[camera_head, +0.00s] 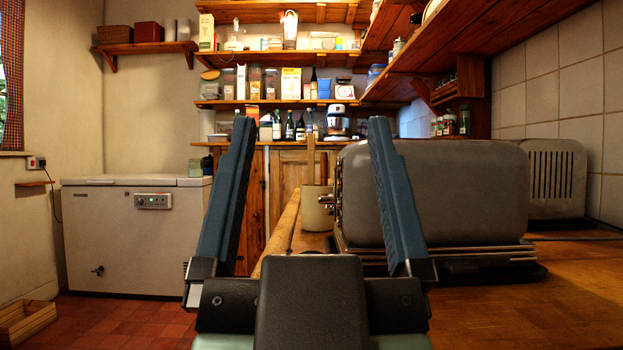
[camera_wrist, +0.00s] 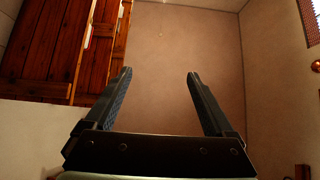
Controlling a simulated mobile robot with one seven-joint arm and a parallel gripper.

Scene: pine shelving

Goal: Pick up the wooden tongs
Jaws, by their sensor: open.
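My gripper (camera_head: 311,122) is open and empty, its two blue fingers spread wide and pointing away from the camera. The wrist view shows my gripper (camera_wrist: 160,74) open too, with only bare wall and ceiling between its fingers. In the head view a cream pot (camera_head: 316,212) stands on the counter beyond the gripper. Upright wooden pieces (camera_head: 311,158) rise from the pot, seen between the fingers. They may be the wooden tongs, but I cannot tell for sure. The tongs are not visible in the wrist view.
A large grey toaster-like appliance (camera_head: 440,190) stands on the wooden counter (camera_head: 570,285) right of the pot, partly behind the right finger. A second slotted appliance (camera_head: 556,178) is farther right. Laden shelves (camera_head: 345,57) hang behind. A white chest freezer (camera_head: 130,240) stands left, beyond open floor.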

